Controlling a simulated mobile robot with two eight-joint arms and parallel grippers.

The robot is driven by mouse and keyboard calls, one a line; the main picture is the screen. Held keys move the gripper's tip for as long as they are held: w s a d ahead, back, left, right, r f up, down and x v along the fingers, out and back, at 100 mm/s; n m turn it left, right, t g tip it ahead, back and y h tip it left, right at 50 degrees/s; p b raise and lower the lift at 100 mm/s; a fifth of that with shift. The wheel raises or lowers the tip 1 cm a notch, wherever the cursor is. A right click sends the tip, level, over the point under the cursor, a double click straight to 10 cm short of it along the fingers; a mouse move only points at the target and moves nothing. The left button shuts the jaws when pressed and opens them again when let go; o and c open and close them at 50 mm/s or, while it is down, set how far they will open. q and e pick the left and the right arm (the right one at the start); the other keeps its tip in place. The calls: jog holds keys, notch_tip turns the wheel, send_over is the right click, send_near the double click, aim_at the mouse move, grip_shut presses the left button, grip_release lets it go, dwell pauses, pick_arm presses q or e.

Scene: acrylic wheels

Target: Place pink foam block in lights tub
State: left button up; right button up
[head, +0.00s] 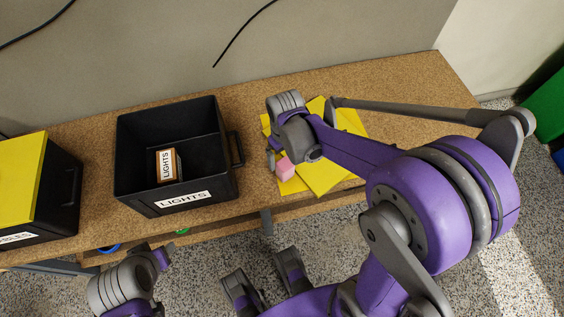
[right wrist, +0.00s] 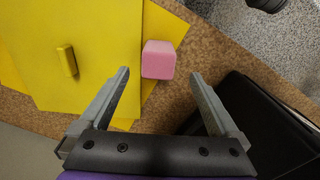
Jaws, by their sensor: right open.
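The pink foam block (head: 285,169) lies by the front left edge of the yellow sheets on the bench. It also shows in the right wrist view (right wrist: 159,59). My right gripper (head: 275,160) is open and empty over the block. In the right wrist view its fingertips (right wrist: 160,76) are spread on either side of the block's near edge, with gaps to it. The lights tub (head: 192,194) is a black open box with LIGHTS labels, left of the gripper. My left wrist shows at the bottom left of the head view; I cannot make out its gripper.
A black box with a yellow lid (head: 22,178) stands at the far left. Yellow sheets (head: 330,172) lie under my right arm, with a small yellow piece (right wrist: 66,61) on them. The tub's handle (head: 237,148) sticks out toward my right gripper. The bench (head: 420,85) is bare at the back right.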

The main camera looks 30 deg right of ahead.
aim_at(285, 168)
notch_tip(285, 168, down, 3)
jog(key=shift+s+r, duration=0.1)
notch_tip(285, 168, down, 6)
jog(key=shift+d+r+b, duration=0.1)
jog(key=shift+d+b, duration=0.05)
jog(key=shift+b, duration=0.85)
jog(key=c, duration=1.5)
jog(key=shift+r, duration=0.15)
